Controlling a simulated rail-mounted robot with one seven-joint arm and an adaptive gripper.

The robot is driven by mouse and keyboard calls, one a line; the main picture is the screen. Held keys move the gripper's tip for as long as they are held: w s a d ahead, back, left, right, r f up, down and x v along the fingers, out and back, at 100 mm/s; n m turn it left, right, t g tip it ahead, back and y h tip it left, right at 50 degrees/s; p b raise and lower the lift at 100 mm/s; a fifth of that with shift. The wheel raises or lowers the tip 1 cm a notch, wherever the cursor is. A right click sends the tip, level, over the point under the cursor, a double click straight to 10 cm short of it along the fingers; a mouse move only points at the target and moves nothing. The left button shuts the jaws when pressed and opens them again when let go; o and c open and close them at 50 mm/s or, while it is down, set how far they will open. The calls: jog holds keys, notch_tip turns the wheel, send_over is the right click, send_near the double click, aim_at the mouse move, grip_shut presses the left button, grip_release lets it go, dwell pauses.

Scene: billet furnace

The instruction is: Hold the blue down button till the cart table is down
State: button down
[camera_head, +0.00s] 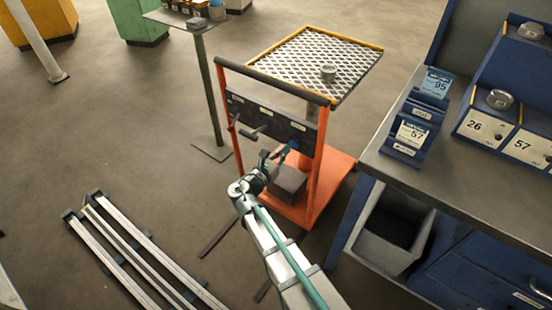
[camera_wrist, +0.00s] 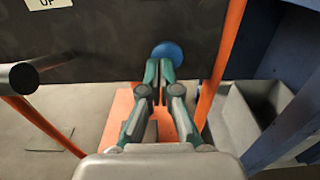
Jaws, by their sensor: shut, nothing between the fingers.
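The cart (camera_head: 325,165) has an orange frame and a raised mesh table top (camera_head: 285,62) with a yellow edge. A dark control panel (camera_head: 245,108) with white labels hangs on the frame below the table top. The round blue button (camera_wrist: 172,50) is on the panel's right part, and it also shows in the head view (camera_head: 293,145). My gripper (camera_wrist: 158,68) is shut and empty, with its fingertips at the button's lower left edge. The fingertips hide part of the button; I cannot tell whether they touch or press it.
A grey metal cup-like piece (camera_head: 328,73) stands on the mesh top. A black handle (camera_wrist: 18,78) sticks out left of my gripper. A workbench (camera_head: 450,185) with blue bins is close on the right. Metal rails (camera_head: 135,250) lie on the floor at left.

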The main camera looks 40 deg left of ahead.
aim_at(290, 144)
jog(key=shift+w, duration=0.7)
jog(key=shift+w, duration=0.1)
jog(key=shift+w+a, duration=0.2)
jog(key=shift+w, duration=0.7)
jog(key=shift+w+a+r, duration=0.1)
jog(key=shift+r, duration=0.05)
jog(key=shift+w+a+r, duration=0.1)
jog(key=shift+w+a, duration=0.05)
dwell(3.5)
jog(key=shift+s, duration=0.2)
jog(key=shift+s+d, duration=0.25)
jog(key=s+b, duration=0.1)
jog(key=s, duration=1.3)
jog(key=shift+d, duration=0.45)
